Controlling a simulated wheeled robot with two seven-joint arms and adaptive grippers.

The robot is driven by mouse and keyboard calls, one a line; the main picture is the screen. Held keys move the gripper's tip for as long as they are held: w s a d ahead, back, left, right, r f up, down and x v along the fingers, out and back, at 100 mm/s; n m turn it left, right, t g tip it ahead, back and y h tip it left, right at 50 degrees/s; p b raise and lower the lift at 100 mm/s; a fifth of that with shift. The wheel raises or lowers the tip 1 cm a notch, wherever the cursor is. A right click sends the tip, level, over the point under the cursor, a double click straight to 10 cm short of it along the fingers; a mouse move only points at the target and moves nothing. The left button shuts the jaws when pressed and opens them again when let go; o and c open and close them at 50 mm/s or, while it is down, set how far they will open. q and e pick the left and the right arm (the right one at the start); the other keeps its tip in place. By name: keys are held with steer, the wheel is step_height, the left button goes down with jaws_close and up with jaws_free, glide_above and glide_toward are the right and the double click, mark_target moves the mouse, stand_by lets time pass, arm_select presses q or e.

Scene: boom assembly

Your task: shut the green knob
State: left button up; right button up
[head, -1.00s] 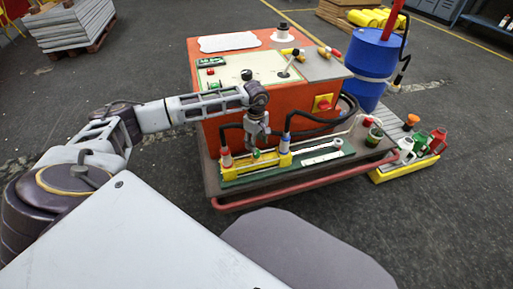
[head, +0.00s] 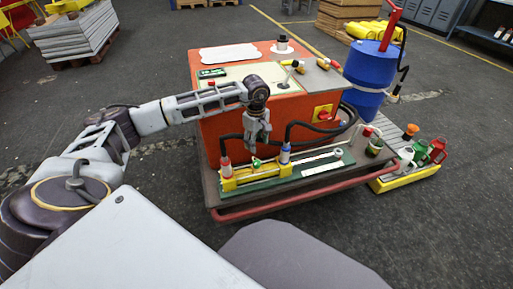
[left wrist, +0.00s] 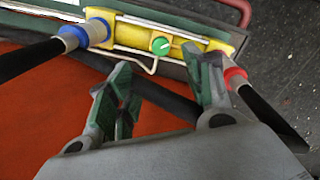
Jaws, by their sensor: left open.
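The green knob (left wrist: 160,46) is a small round disc with a white mark, set on a yellow block (left wrist: 129,35) between two hose fittings. In the head view the knob (head: 257,163) sits near the middle of the yellow assembly. My left gripper (left wrist: 162,68) is open and empty, with its two fingers apart on either side of the knob's line but short of it. In the head view the left gripper (head: 258,143) points down just above the knob, apart from it. My right gripper is not in view.
A red-collared hose (left wrist: 234,75) and a blue-collared hose (left wrist: 75,38) flank the knob closely. The orange cabinet (head: 222,138) stands directly behind. A red rail (head: 290,203) runs along the cart's front. A blue drum (head: 372,70) stands to the right.

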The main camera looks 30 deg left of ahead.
mark_target(257, 162)
arm_select(q)
steer(key=shift+r+n+b, duration=0.3)
steer(key=shift+r+n, duration=0.05)
steer(key=shift+n, duration=1.5)
steer(key=shift+r+n+b, duration=0.3)
steer(key=shift+n, duration=1.5)
steer(key=shift+r+n+b, duration=0.3)
steer(key=shift+r+n, duration=0.05)
steer(key=shift+n, duration=1.5)
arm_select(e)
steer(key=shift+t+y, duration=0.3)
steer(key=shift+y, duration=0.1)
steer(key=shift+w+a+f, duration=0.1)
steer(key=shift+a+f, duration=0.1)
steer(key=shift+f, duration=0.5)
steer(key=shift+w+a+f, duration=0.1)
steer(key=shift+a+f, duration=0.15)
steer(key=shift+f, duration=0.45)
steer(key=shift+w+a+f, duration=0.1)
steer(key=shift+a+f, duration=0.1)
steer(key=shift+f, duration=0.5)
